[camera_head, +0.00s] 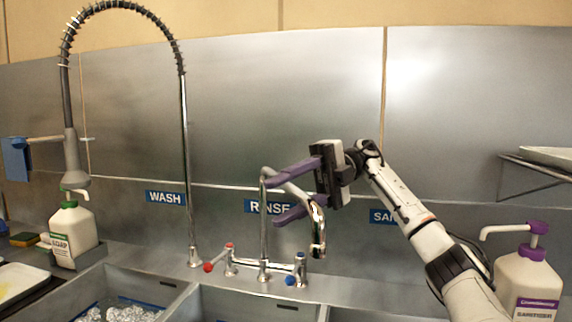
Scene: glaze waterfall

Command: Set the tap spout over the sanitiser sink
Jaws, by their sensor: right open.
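The tap spout (317,229) is a chrome curved tube on a riser between red and blue handles. Its outlet hangs down near the right end of the rinse sink (250,307), close to the divider beside the sanitiser sink (375,314). My right gripper (272,202) comes from the right and is open, with its purple fingers pointing left, one above the other, at the spout's curve. The fingers overlap the spout in the picture; I cannot tell whether they touch it. My left gripper is not in view.
A tall spring-hose sprayer (184,140) stands left over the wash sink (130,285). A soap bottle (73,230) stands far left, and a sanitiser pump bottle (527,280) at the right near my arm. A shelf (535,168) juts out from the right wall.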

